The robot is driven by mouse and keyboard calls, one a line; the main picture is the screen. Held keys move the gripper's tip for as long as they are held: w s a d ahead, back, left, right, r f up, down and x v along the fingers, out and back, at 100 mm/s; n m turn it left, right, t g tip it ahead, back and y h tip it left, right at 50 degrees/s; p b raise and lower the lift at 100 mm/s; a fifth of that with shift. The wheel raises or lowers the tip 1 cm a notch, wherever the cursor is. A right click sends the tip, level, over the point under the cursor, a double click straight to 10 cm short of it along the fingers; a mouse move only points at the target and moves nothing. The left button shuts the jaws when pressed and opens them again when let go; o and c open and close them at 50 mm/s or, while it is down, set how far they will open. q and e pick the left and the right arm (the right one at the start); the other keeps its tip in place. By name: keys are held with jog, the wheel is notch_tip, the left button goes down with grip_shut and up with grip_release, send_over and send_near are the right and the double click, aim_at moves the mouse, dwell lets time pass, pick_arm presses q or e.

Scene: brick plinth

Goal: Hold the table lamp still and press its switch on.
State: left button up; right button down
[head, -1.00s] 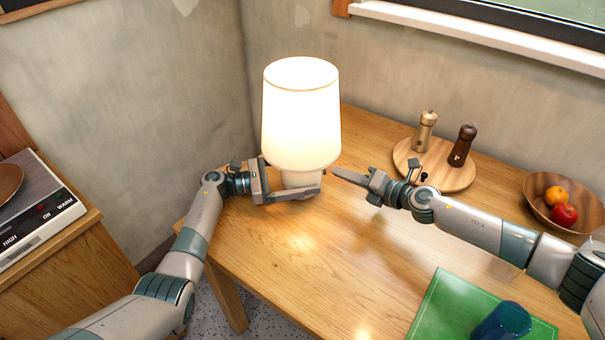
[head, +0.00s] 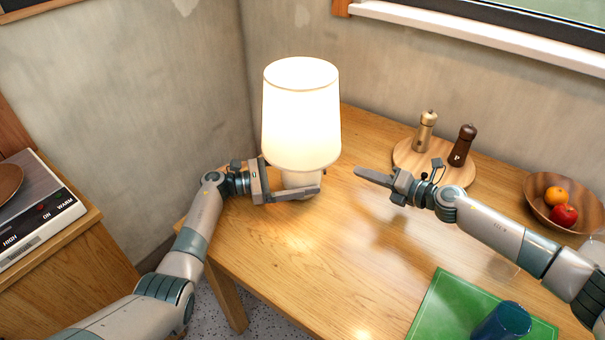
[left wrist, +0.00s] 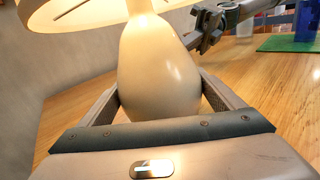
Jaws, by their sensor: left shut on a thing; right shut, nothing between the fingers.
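The table lamp (head: 301,115) stands upright on the wooden table near the back corner, and its shade glows brightly. My left gripper (head: 312,191) is shut on the lamp's pale base, low under the shade. In the left wrist view the rounded lamp base (left wrist: 158,68) sits between the two fingers. My right gripper (head: 358,172) is shut and empty, to the right of the lamp and apart from it, fingertips pointing toward it. I cannot make out the switch in either view.
A round wooden board (head: 404,158) with two mills stands behind my right gripper. A wooden bowl (head: 538,190) of fruit is at the right. A green mat (head: 440,312) with a blue cup (head: 503,320) lies in front. The table's middle is clear.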

pick_arm(q)
jog(key=o, duration=1.9)
jog(key=shift+a, duration=0.1)
jog(key=v, duration=1.2)
